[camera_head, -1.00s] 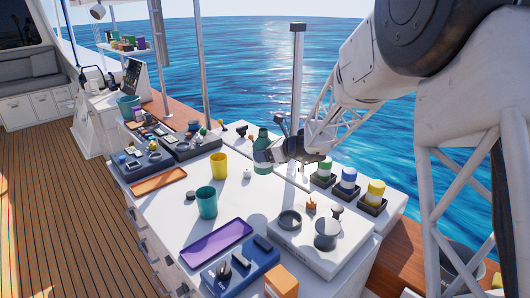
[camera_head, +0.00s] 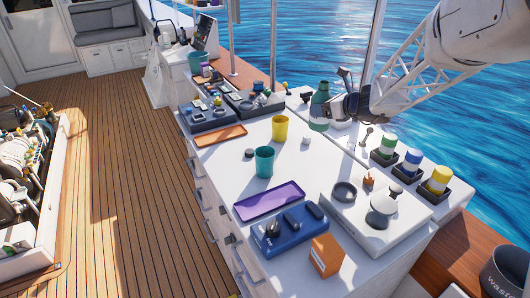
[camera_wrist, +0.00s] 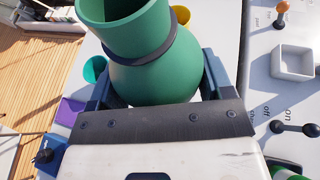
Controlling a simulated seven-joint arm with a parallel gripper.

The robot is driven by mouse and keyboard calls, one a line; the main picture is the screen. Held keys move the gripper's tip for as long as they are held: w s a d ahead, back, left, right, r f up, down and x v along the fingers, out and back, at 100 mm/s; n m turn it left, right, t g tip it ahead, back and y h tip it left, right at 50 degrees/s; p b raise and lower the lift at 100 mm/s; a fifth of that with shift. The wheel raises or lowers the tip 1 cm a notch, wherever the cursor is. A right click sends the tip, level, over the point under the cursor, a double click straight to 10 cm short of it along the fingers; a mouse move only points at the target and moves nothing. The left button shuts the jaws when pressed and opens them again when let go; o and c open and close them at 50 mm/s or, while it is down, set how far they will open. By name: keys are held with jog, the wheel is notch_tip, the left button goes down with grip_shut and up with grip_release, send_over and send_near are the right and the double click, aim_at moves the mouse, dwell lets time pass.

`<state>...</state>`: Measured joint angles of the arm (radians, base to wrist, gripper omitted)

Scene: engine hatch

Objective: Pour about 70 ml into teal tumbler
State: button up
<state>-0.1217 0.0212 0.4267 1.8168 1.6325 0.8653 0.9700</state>
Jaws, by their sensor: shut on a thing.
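My gripper (camera_head: 331,108) is shut on a green bottle (camera_head: 320,98) with a pale band. The bottle is about upright above the back part of the white counter, behind and right of the tumblers. In the wrist view the bottle (camera_wrist: 150,70) sits between my fingers, its wide neck with a dark ring toward the top; its contents are not visible. The teal tumbler (camera_head: 264,162) stands upright on the counter, apart from the bottle. It shows partly behind the left finger in the wrist view (camera_wrist: 94,69). I cannot see any liquid in it.
A yellow tumbler (camera_head: 280,127) stands behind the teal one, with a dark cap (camera_head: 249,153) and a small white item (camera_head: 305,140) nearby. A purple tray (camera_head: 269,201) lies in front, an orange tray (camera_head: 220,135) to the left. Banded jars (camera_head: 411,163) stand right.

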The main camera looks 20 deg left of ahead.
jog(key=s+a, duration=1.8)
jog(key=s, duration=0.3)
notch_tip(320, 180, down, 12)
jog(key=shift+m+g, duration=0.3)
jog(key=shift+w+d+r+m+g+y, duration=0.1)
jog(key=shift+w+r+m+g+y, duration=0.2)
jog(key=shift+m+g, duration=1.15)
jog(key=shift+w+a+r+m+g+y, duration=0.1)
jog(key=shift+r+m+g+y, duration=0.25)
jog(key=shift+m+g, duration=1.1)
jog(key=shift+w+d+r+m+g+y, duration=0.15)
jog(key=shift+m+g+y, duration=0.3)
jog(key=shift+m+g, duration=1)
